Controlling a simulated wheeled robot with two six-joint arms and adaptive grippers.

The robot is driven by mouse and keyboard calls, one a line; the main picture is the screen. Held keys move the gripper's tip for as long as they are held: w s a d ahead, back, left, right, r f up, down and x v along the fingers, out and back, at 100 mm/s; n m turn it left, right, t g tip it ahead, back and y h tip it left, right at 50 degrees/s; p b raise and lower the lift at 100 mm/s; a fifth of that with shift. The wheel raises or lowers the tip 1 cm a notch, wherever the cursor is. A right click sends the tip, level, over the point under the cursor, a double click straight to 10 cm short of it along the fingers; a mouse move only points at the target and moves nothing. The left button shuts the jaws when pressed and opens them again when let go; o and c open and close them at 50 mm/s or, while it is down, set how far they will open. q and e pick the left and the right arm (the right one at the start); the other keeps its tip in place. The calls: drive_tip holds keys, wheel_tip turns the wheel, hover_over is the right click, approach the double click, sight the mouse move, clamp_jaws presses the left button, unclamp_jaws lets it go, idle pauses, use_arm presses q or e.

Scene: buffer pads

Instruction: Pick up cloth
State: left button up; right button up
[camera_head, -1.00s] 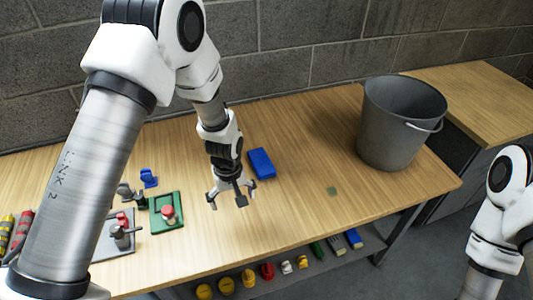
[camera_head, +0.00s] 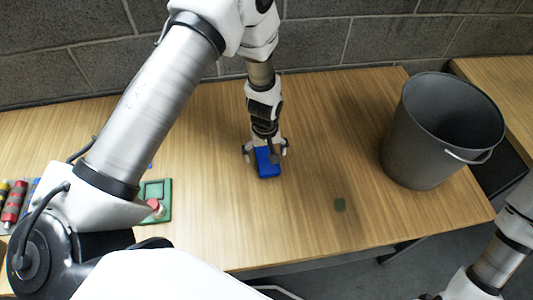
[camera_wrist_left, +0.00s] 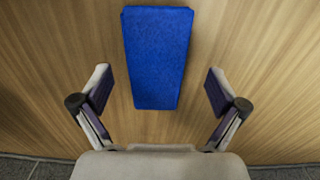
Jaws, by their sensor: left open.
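The cloth is a blue folded block (camera_head: 267,168) lying on the wooden table. It also shows in the left wrist view as a blue rectangle (camera_wrist_left: 157,58), centred ahead of the fingers. My left gripper (camera_head: 266,152) is over the cloth in the head view, its fingers spread to either side. In the wrist view the left gripper (camera_wrist_left: 159,92) is open, with the near end of the cloth between its fingertips and a gap on both sides. My right arm (camera_head: 495,255) shows at the lower right, but its gripper is out of view.
A grey bucket (camera_head: 425,150) stands on the right part of the table (camera_head: 300,220). A green plate with a red button (camera_head: 156,203) is at the left, beside my left arm.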

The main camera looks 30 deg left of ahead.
use_arm(q)
drive_tip(key=shift+w+f, duration=0.35)
drive_tip(key=shift+f, duration=0.3)
drive_tip(key=shift+w+f, duration=0.3)
drive_tip(key=shift+f, duration=0.3)
drive_tip(key=shift+s+r, duration=0.1)
drive_tip(key=shift+s, duration=0.05)
drive_tip(key=shift+c, duration=0.4)
drive_tip(key=shift+s+r, duration=0.1)
drive_tip(key=shift+s, duration=0.05)
drive_tip(key=c, duration=1.1)
drive_tip(key=shift+c, duration=0.2)
use_arm(e)
drive_tip(key=shift+w+r, duration=0.1)
drive_tip(key=shift+w, duration=0.2)
